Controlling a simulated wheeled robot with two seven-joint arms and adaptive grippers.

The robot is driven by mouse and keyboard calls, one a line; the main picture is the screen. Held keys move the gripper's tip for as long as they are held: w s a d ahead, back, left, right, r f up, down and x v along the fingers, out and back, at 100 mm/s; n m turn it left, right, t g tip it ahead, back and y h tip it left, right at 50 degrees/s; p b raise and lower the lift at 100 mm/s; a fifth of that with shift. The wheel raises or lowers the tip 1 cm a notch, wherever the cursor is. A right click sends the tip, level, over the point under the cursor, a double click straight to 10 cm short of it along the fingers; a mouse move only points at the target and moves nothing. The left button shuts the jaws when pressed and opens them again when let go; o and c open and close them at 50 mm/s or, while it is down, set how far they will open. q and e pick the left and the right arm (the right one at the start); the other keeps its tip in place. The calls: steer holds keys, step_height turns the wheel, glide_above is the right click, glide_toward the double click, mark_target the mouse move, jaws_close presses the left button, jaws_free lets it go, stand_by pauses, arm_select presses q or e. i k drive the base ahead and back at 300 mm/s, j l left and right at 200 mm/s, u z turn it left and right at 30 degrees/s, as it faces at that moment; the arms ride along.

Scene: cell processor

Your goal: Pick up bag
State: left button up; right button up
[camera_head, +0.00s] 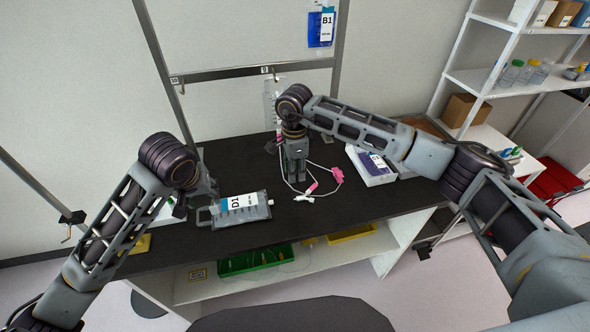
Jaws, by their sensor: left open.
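A clear bag with a white and blue label reading D1 (255,213) lies flat on the dark bench top, left of centre. My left gripper (190,205) is open just left of the bag's looped end; I cannot tell whether it touches it. A blue bag labelled B1 (326,33) hangs high on the rack at the back. My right gripper (296,181) points down over the middle of the bench, its fingers close together; I cannot tell whether they hold anything.
Tubing with pink clamps (337,176) lies beside my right gripper. A white box with a purple item (372,178) stands to the right. A green tray (258,260) and a yellow tray (352,234) sit on the shelf below. The front middle of the bench (310,225) is clear.

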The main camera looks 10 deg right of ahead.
mark_target(253, 206)
steer(key=k, duration=1)
